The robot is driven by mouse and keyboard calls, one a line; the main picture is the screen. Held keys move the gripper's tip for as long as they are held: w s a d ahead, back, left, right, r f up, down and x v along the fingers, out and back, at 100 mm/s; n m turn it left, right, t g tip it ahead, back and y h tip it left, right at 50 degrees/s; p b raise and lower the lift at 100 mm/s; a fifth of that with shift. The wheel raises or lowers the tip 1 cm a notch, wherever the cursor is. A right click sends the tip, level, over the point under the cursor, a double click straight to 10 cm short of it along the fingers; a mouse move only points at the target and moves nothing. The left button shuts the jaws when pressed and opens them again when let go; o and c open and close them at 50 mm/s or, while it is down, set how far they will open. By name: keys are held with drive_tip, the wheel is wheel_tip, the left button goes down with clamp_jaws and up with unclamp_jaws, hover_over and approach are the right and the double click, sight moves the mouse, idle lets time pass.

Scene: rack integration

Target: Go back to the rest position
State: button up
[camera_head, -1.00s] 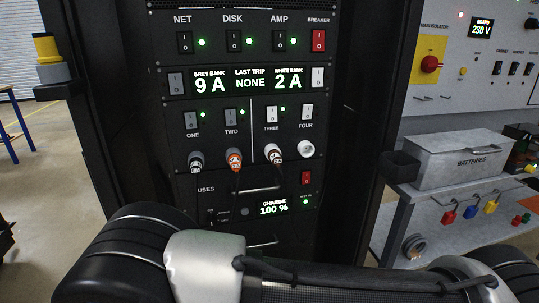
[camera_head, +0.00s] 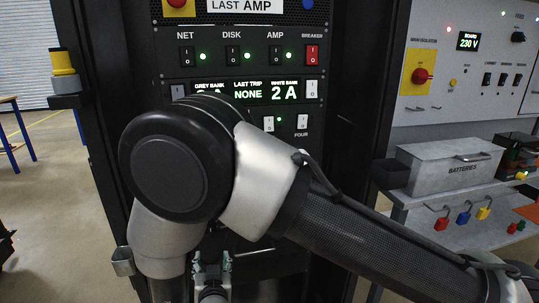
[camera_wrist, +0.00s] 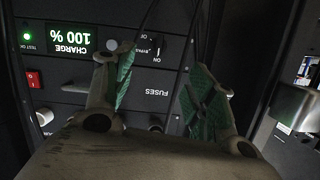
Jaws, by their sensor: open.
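My gripper (camera_head: 212,264) is low in the body camera view, partly hidden below my large arm joint. In the wrist view my gripper (camera_wrist: 160,78) is open, with its two green-padded fingers spread and nothing between them. It is in front of the lower part of the black rack (camera_head: 350,170). The wrist picture shows the rack upside down, with the charge display (camera_wrist: 70,41) reading 100 % and a fuses panel (camera_wrist: 140,95) behind the fingers. My arm hides the sockets and their plugs in the body camera view.
The bank display (camera_head: 248,93) and a row of switches (camera_head: 228,56) show above my arm. At the right are a battery box (camera_head: 440,172) on a grey bench and a wall panel with a red isolator knob (camera_head: 420,76).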

drive_tip(key=w+d+r+m+g+y, duration=0.1)
drive_tip(key=w+d+r+g, duration=0.45)
drive_tip(key=w+r, duration=0.8)
drive_tip(key=s+d+r, duration=0.1)
drive_tip(key=d+r, duration=0.5)
drive_tip(key=d, duration=0.2)
drive_tip(key=s+d+r, duration=0.1)
drive_tip(key=d+r, duration=0.5)
drive_tip(key=d, duration=0.3)
drive_tip(key=s+d+r+n+g+h, duration=0.1)
drive_tip(key=s+d+r, duration=0.1)
drive_tip(key=s+d, duration=0.45)
drive_tip(key=s+d+r+g, duration=0.2)
drive_tip(key=s+d+r, duration=0.1)
drive_tip(key=d, duration=0.7)
drive_tip(key=s+d+m+g+h, duration=0.1)
drive_tip(key=s+d+h, duration=0.2)
drive_tip(key=s+d, duration=1)
drive_tip(key=shift+s+r+g+h, duration=0.2)
drive_tip(key=shift+s+g+h, duration=0.15)
drive_tip(key=shift+s, duration=0.7)
